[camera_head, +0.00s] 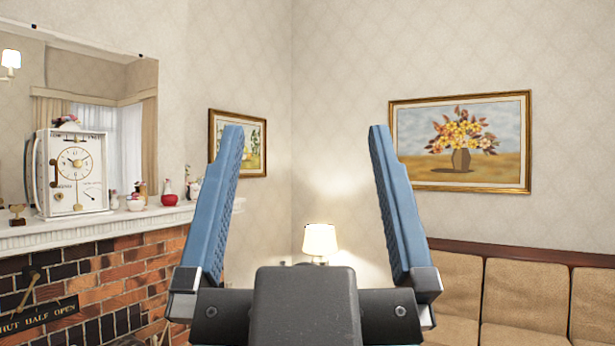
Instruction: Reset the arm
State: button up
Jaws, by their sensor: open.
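My gripper (305,140) is at the bottom middle of the head view, pointing up and away. Its two blue ribbed fingers stand wide apart, so it is open. Nothing is between the fingers but the wall and a lit lamp farther back. The black gripper body hides what lies below and behind it.
A brick fireplace (120,285) with a white mantel (95,230) stands at left. The mantel bears a white clock (80,195) and several small ornaments. A lit lamp (320,241) is in the far corner. A tan cushioned bench (520,295) lines the right wall below a flower painting (460,142).

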notch_tip(320, 180, up, 8)
jog(key=p, duration=0.8)
jog(key=shift+w, duration=0.1)
dwell(0.5)
